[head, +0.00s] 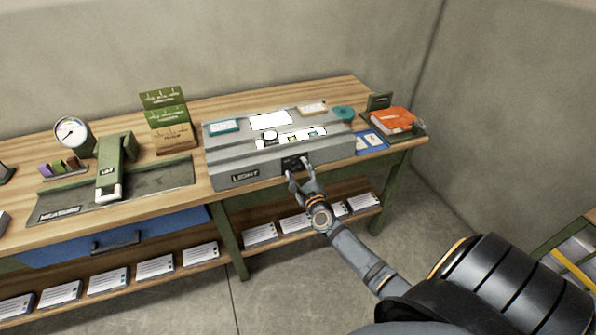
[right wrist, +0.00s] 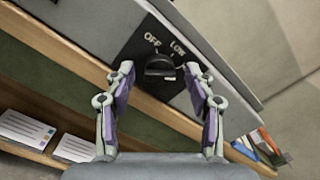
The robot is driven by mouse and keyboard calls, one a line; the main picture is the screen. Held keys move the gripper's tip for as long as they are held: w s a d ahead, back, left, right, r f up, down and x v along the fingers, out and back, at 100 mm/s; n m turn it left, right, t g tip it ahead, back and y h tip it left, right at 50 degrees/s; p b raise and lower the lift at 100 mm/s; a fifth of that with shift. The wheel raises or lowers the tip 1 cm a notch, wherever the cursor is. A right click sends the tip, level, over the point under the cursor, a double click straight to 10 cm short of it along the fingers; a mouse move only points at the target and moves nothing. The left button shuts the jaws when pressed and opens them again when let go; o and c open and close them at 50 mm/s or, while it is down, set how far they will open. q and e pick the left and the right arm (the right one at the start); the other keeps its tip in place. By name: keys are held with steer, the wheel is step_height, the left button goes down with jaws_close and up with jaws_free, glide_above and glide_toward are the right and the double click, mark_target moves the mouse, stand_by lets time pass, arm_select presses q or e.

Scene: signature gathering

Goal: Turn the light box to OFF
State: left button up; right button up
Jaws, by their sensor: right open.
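The light box (head: 225,160) is a grey stepped box on the workbench, with "LIGHT" on its front. Its black knob (right wrist: 160,68) sits on a dark panel with "OFF" and "LOW" printed above it in the right wrist view. Which mark the knob points to I cannot tell for sure. My right gripper (head: 300,173) is in front of this panel in the head view. In the right wrist view its open fingers (right wrist: 162,78) stand on either side of the knob, apart from it. My left gripper is not in view.
The wooden workbench (head: 330,88) carries a green measuring press (head: 114,160), a dial gauge (head: 72,131), a card rack (head: 165,115) and an orange book (head: 392,120). A lower shelf holds several stacks of cards (head: 259,234). The floor in front is clear.

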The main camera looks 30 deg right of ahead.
steer(key=shift+w, duration=0.1)
jaws_close()
stand_by(0.3)
steer(key=shift+n, duration=0.4)
steer(key=n+p, duration=0.1)
steer(key=n, duration=0.2)
steer(key=shift+n+p, duration=0.3)
steer(key=shift+p, duration=0.05)
steer(key=n+p, duration=0.2)
steer(key=n, duration=0.3)
steer(key=n+p, duration=0.2)
steer(key=n, duration=0.3)
steer(key=shift+f+n, duration=0.1)
steer(key=shift+n, duration=0.3)
steer(key=n+p, duration=0.2)
steer(key=n, duration=0.2)
steer(key=shift+f+n, duration=0.15)
steer(key=shift+n, duration=0.25)
